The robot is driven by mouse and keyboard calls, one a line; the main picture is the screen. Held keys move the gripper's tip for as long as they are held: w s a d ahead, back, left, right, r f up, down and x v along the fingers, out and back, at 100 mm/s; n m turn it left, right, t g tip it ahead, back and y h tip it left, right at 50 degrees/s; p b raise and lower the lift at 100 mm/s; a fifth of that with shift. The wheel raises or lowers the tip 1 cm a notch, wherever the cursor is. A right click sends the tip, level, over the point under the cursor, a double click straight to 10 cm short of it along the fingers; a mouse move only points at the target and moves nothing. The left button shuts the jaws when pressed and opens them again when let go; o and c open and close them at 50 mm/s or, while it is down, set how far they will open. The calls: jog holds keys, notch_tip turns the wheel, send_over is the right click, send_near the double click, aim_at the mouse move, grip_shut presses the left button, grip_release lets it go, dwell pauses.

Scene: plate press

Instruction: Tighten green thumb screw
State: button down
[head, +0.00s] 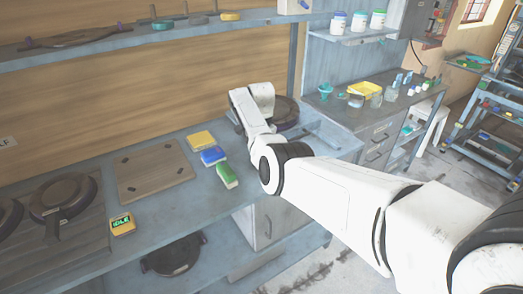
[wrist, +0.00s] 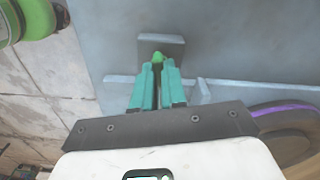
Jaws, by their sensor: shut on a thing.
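In the wrist view, my gripper (wrist: 157,70) has teal fingers closed together around the green thumb screw (wrist: 157,57). Only the screw's small green top shows between the fingertips; the rest is hidden by them. The screw stands in front of a small grey block (wrist: 168,40) on the blue-grey bench. In the head view my arm reaches to the back right of the bench, and it hides the gripper and the screw.
A dark round press plate (head: 286,110) sits beyond my arm; a dark round piece with a purple rim (wrist: 280,112) shows at the wrist view's right.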

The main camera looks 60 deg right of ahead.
jog(key=shift+w+r+m, duration=0.1)
jog(key=shift+m, duration=1.2)
jog(key=c, duration=1.2)
grip_release()
notch_tip(320, 180, up, 11)
jog(key=shift+f+b, duration=0.1)
jog(key=shift+b, duration=0.7)
jog(key=shift+f, duration=0.1)
